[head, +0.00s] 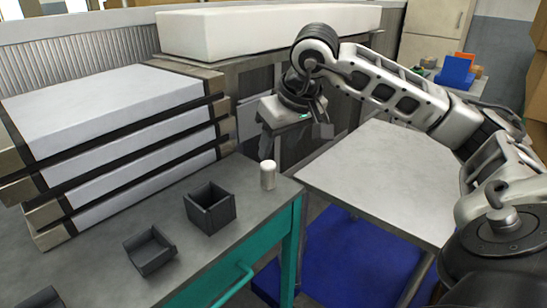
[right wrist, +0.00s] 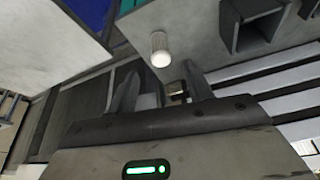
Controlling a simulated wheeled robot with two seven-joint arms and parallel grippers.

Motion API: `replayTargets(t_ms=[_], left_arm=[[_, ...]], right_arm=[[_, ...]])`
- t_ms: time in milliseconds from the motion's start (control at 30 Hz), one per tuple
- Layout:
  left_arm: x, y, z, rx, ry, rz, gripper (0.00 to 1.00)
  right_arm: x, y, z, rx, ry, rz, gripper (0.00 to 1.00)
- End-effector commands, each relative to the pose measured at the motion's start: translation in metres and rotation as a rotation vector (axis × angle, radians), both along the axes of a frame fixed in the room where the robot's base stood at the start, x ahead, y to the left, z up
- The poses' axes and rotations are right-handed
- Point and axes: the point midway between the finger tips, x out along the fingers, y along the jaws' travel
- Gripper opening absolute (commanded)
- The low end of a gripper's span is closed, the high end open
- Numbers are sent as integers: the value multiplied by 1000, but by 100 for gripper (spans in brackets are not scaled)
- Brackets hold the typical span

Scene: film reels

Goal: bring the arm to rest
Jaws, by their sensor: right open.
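My right arm (head: 400,95) reaches in from the right in the head view. Its gripper (head: 276,142) hangs above the front corner of the grey workbench, pointing down. In the right wrist view the two fingers of this gripper (right wrist: 161,70) stand apart with nothing held between them. A small white cylinder (head: 268,175) stands upright on the bench corner, below and apart from the fingers. It also shows in the right wrist view (right wrist: 160,50), beyond the fingertips. My left gripper is not in view.
Small dark open bins (head: 210,208) (head: 150,250) stand on the grey bench (head: 95,265). Stacked white-topped slabs (head: 110,110) fill its back left. A bare grey table (head: 385,180) stands to the right, above a blue floor area (head: 350,265). A long white block (head: 265,32) lies behind.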

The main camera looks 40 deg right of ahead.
Motion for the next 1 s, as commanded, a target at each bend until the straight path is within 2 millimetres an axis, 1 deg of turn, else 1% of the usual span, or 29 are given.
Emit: replayTargets(t_ms=[33,200,567,833,867,933,967,1000], left_arm=[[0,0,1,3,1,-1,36],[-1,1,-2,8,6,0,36],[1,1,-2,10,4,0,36],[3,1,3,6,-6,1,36],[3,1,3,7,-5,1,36],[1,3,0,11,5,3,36],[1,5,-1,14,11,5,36],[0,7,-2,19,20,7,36]], right_arm=[[-2,0,9,0,-3,-1,51],[-8,1,20,-1,0,-1,51],[-9,1,21,0,1,-1,51],[-9,2,20,6,2,0,51],[-8,5,18,16,6,1,51],[-8,17,8,68,19,0,51],[-8,26,2,106,31,0,51],[-8,41,-9,171,51,-7,51]])
